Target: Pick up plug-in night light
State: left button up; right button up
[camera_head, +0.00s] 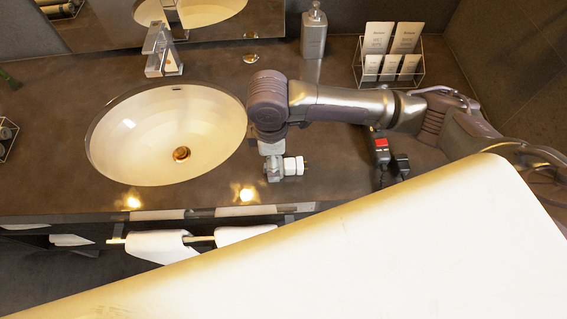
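A small white piece with a dark end, which looks like the plug-in night light (293,166), is at the counter's front part, right of the sink. My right arm comes in from the right and bends down over the counter. My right gripper (273,170) is right at the white piece's left end, seen from above. The fingers are too small and covered to show whether they are closed on it, or whether it is lifted off the counter. My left gripper is not in view.
The sink (112,150) and its faucet (160,52) are to the left. A soap dispenser (314,32) and a wire rack of packets (390,70) stand at the back. A dark item with a red patch (381,150) is on the right. White towels (155,246) hang below the front edge.

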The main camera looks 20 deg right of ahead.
notch_tip(320, 180, down, 3)
jog(key=shift+r, duration=0.1)
jog(key=c, duration=0.6)
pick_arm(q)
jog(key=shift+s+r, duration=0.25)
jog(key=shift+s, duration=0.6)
pick_arm(e)
jog(key=c, duration=0.7)
